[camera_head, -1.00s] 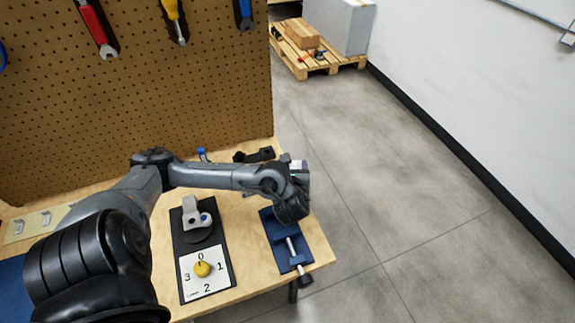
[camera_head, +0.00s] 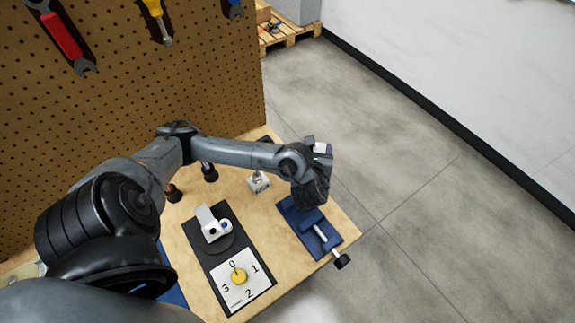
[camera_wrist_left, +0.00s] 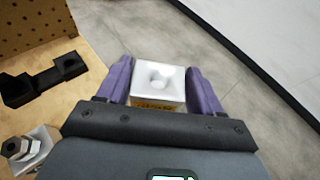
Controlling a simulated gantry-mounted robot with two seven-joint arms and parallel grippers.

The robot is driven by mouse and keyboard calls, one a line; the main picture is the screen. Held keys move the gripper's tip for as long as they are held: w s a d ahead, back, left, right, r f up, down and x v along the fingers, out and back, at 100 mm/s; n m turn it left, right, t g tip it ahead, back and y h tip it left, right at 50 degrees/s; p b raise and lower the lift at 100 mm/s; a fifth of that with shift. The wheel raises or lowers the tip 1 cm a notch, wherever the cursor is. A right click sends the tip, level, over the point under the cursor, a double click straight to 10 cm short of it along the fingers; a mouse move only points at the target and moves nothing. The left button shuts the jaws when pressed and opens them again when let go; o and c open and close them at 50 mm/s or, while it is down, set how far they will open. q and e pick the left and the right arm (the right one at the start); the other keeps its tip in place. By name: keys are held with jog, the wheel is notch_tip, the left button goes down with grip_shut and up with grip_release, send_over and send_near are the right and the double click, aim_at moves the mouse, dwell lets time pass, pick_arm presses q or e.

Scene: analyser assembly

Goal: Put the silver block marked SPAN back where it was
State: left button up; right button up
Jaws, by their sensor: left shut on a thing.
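My left gripper (camera_wrist_left: 160,72) is shut on a pale silver block (camera_wrist_left: 158,84), with a purple finger on each side of it. In the head view the left gripper (camera_head: 320,155) is at the table's right end, beyond the blue vice (camera_head: 308,222). A black bracket (camera_wrist_left: 45,80) with raised ends lies on the table left of the gripper in the wrist view. My right gripper is not in view.
Another silver block with a hex bolt (camera_wrist_left: 25,148) stands on the table; it also shows in the head view (camera_head: 258,183). A black plate with a numbered dial (camera_head: 241,277) lies left of the vice. The pegboard (camera_head: 150,90) rises behind. Floor lies beyond the right edge.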

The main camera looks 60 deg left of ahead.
pick_arm(q)
jog(key=s+a+f, duration=0.1)
jog(key=s, duration=0.1)
jog(key=s+a+f+b, duration=0.1)
jog(key=s+f, duration=0.1)
jog(key=s+a+f+b, duration=0.1)
jog(key=s+a, duration=0.1)
jog(key=shift+s+a+f, duration=0.1)
jog(key=shift+s+f, duration=0.05)
jog(key=shift+f, duration=0.15)
jog(key=shift+s+a+f+b, duration=0.15)
jog(key=shift+s+a+b, duration=0.1)
jog(key=shift+s+b, duration=0.1)
notch_tip(320, 180, down, 4)
jog(key=b, duration=0.4)
jog(key=shift+w, duration=0.1)
jog(key=shift+f, duration=0.2)
jog(key=o, duration=1.4)
jog(key=shift+c, duration=0.2)
